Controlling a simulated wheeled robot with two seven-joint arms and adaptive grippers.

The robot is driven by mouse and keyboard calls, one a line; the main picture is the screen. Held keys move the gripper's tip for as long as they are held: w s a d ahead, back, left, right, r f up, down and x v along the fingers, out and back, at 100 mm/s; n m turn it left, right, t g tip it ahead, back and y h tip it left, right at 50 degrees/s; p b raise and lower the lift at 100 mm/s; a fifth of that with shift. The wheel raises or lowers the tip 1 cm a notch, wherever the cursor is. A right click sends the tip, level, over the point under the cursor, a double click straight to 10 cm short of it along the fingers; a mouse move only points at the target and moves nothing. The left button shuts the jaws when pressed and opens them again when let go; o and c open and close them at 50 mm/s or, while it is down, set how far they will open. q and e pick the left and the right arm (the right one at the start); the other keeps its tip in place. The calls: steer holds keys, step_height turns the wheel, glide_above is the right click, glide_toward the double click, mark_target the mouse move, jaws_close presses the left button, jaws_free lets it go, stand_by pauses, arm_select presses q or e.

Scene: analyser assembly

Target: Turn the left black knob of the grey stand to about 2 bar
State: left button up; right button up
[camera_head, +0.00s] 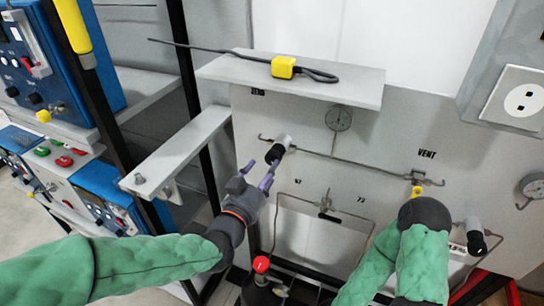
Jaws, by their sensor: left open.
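The grey stand (300,120) is an upright panel with thin pipes. Its left black knob (275,153) sticks out on a pale stem, left of and below a small round gauge (338,118). The gauge reading is too small to make out. My left gripper (262,166) has its purple fingers spread and empty just below the knob. One fingertip looks very close to it; I cannot tell if they touch. Another black knob (477,243) is at the lower right. My right arm is folded at the bottom right, its gripper out of view.
A shelf (350,82) above the knob carries a yellow block (283,67) with a black cable. A grey beam (180,150) juts out at left. Blue instruments (60,60) stand further left. A red-topped item (261,265) is below. My right arm covers part of the panel.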

mark_target(272, 161)
arm_select(q)
steer(key=shift+p+x, duration=0.35)
steer(key=shift+x, duration=2.65)
steer(key=c, duration=1.2)
